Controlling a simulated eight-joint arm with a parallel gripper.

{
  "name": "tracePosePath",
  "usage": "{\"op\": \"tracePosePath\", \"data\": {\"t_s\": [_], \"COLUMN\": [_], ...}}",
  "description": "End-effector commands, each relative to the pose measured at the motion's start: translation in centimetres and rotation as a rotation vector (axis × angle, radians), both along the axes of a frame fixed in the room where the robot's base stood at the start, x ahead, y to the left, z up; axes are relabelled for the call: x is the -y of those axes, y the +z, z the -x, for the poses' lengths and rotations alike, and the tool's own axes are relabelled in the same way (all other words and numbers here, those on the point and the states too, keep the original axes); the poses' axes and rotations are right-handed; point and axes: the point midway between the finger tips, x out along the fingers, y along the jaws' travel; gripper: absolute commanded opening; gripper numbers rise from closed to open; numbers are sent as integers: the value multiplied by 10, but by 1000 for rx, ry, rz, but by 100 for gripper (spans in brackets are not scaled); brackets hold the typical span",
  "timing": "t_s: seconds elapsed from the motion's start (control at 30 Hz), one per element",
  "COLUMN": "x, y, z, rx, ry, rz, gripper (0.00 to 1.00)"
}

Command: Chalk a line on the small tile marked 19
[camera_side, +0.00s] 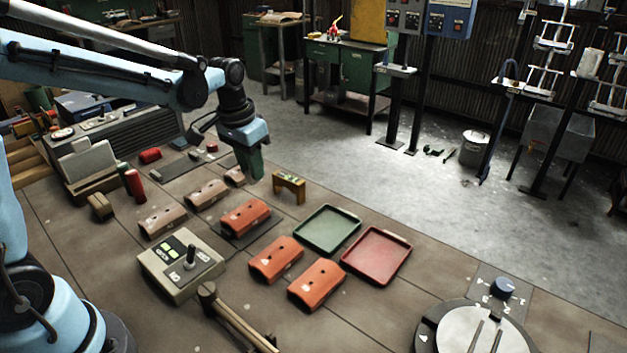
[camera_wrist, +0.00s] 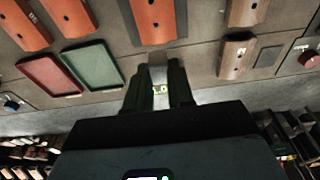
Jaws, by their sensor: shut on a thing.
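My gripper (camera_side: 256,172) hangs above the bench by its back edge, pointing down. A small pinkish-brown tile (camera_side: 235,176) lies just left of my gripper. Larger brown tiles (camera_side: 207,193) (camera_side: 162,220) lie further left. An orange tile (camera_side: 245,216) rests on a dark plate, and two more orange tiles (camera_side: 276,260) (camera_side: 317,285) lie nearer the front. No number 19 is legible on any tile.
A yellow bracket (camera_side: 289,187) stands right of my gripper. A control box with a joystick (camera_side: 182,264) and a hammer (camera_side: 235,320) occupy the front.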

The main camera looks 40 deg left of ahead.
Motion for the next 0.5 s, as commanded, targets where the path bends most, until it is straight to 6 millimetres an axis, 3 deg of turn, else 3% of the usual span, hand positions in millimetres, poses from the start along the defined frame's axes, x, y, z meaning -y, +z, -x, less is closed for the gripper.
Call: {"op": "tracePosePath", "data": {"t_s": [0.5], "x": [0], "y": [-40], "z": [0], "rx": [0], "ry": [0], "rz": [0], "gripper": [0]}}
